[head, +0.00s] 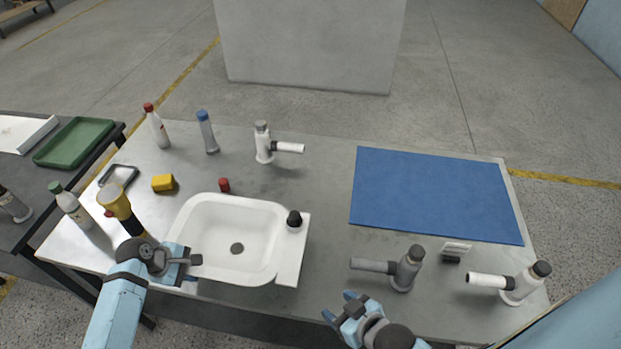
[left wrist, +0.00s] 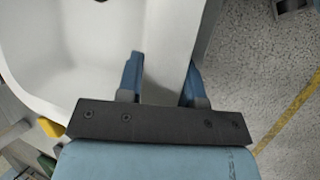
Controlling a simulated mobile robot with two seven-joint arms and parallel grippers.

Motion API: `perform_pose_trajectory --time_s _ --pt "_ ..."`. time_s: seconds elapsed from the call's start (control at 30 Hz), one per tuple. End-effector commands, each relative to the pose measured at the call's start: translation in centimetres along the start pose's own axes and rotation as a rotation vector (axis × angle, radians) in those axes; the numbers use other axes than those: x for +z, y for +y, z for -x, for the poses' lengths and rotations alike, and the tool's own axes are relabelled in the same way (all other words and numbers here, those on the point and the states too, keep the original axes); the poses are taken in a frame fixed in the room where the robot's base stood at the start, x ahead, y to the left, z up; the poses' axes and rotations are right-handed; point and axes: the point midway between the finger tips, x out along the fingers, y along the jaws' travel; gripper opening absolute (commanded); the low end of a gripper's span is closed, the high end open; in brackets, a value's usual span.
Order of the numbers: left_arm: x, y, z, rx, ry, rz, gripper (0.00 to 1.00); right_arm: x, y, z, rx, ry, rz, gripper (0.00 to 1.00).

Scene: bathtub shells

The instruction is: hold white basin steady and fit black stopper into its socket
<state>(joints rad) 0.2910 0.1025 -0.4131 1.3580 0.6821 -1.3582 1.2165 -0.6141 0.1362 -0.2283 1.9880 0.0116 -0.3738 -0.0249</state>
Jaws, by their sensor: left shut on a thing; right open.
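The white basin (head: 215,205) stands on the grey table, left of the middle. A black stopper-like piece (head: 294,218) sits on the ledge at the basin's right side. A dark round spot, apparently the drain socket (head: 237,248), shows in the basin floor; I cannot tell how deep it is. My left gripper (head: 190,258) is shut on the basin's left front rim. In the left wrist view its fingers (left wrist: 163,65) straddle the basin wall (left wrist: 165,30). My right gripper (head: 340,307) is open and empty at the table's front edge, right of the basin.
A grey faucet (head: 404,269) and a white faucet (head: 519,286) stand at the front right. Another white faucet (head: 264,146) stands behind the basin, near a red cap (head: 224,185). A blue mat (head: 430,195) lies clear. Bottles and a yellow block (head: 163,183) are at the left.

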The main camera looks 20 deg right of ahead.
Motion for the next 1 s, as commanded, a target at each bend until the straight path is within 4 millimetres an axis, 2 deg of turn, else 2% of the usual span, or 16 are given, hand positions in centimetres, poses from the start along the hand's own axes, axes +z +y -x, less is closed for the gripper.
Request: perform_pose_trajectory --time_s 0.37,0.4,0.5,0.83,1.0 --pt "0.0 -0.1 0.0 -0.001 0.0 0.0 0.15 0.1 0.1 0.1 0.004 0.002 -0.004 0.59" --pt "0.0 -0.1 -0.1 -0.002 0.0 0.0 0.41 0.1 0.1 0.1 0.004 0.002 -0.004 0.59" --pt "0.0 -0.1 0.0 -0.001 0.0 0.0 0.64 0.1 0.1 0.1 0.004 0.002 -0.004 0.59" --pt "0.0 0.0 0.3 0.0 0.001 0.0 0.64 0.1 0.1 0.1 0.003 0.002 -0.004 0.59" --pt "-0.1 0.0 2.5 0.002 0.002 -0.001 0.64 0.1 0.1 0.1 0.003 0.002 -0.003 0.59"
